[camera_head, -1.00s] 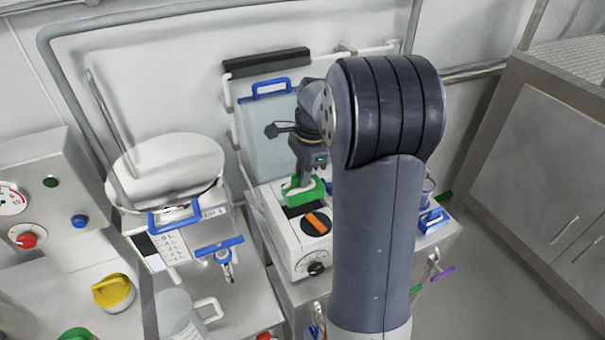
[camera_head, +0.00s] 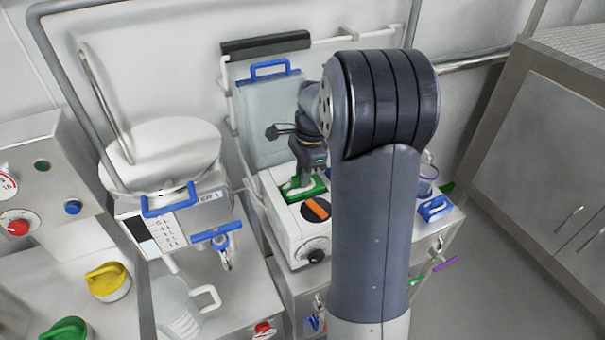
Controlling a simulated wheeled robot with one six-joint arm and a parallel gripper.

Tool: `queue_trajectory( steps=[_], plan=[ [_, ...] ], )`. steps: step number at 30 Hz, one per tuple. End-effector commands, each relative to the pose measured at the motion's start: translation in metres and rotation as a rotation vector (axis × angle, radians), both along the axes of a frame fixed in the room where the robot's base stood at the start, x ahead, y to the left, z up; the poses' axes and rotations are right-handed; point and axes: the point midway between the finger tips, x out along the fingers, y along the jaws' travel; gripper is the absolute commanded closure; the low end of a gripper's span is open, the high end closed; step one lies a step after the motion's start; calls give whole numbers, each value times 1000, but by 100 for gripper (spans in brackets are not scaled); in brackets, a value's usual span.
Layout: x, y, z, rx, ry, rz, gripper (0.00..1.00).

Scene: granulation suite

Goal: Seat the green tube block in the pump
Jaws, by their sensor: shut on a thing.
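The green tube block (camera_head: 312,191) is at the top of the white pump (camera_head: 287,230), behind the pump's orange-and-black knob (camera_head: 316,209). A pale tube shows on the block. My gripper (camera_head: 299,181) points down from above and is shut on the block. The block sits low against the pump top and covers the dark slot there. I cannot tell whether it is fully down in the slot. My arm hides the pump's right side.
A clear bag with a blue handle (camera_head: 269,69) hangs behind the pump. Left are a round-lidded vessel with a blue handle (camera_head: 168,199), a clear jug (camera_head: 179,308) and a yellow cap (camera_head: 106,282). A blue clip (camera_head: 434,208) lies to the right.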

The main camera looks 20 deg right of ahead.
Motion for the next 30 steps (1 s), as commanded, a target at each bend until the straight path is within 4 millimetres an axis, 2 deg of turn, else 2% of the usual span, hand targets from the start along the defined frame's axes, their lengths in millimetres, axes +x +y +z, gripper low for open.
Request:
queue_trajectory(
  steps=[1,10,19,23,30],
  plan=[
    [0,0,0,0,-1,0,86],
    [0,0,0,0,0,0,62],
    [0,-1,4,-1,-2,0,62],
    [1,-4,22,-1,-5,-1,62],
    [1,-11,71,-1,-5,-2,62]
  ],
)
